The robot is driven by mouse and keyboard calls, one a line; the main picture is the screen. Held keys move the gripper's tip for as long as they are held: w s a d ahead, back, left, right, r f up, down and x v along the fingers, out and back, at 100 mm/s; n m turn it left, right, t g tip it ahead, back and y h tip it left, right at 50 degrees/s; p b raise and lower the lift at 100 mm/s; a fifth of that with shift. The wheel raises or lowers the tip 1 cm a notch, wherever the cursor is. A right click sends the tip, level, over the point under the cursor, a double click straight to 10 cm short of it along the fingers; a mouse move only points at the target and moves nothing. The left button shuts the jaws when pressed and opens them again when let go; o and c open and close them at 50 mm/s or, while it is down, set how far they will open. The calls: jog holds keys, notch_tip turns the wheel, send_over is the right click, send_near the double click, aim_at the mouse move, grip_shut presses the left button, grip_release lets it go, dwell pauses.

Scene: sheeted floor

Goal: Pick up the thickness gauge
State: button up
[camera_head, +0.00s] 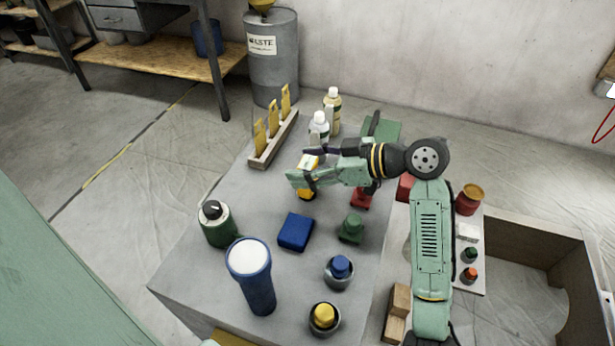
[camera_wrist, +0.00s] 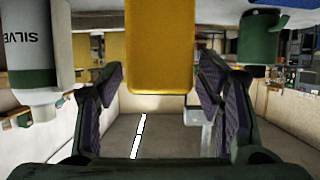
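A yellow upright body with a pale top, which I take to be the thickness gauge (camera_head: 309,161), stands on the grey table under my gripper. In the head view the gripper hides its middle, and an orange-yellow part shows below. My gripper (camera_head: 303,167) reaches in from the right, level above the table. In the wrist view the picture is upside down, and the yellow body (camera_wrist: 160,50) fills the space between the two fingers (camera_wrist: 162,85). The fingers are spread on either side, with a narrow gap visible on each side.
A blue box (camera_head: 296,232), green item (camera_head: 352,228), red item (camera_head: 361,199), blue cylinder (camera_head: 254,280) and green bottle (camera_head: 217,226) stand nearer. Clear tabletop lies left of the gripper.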

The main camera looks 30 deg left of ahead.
jog(key=c, duration=1.2)
jog(key=shift+o, duration=0.2)
jog(key=shift+r, duration=0.1)
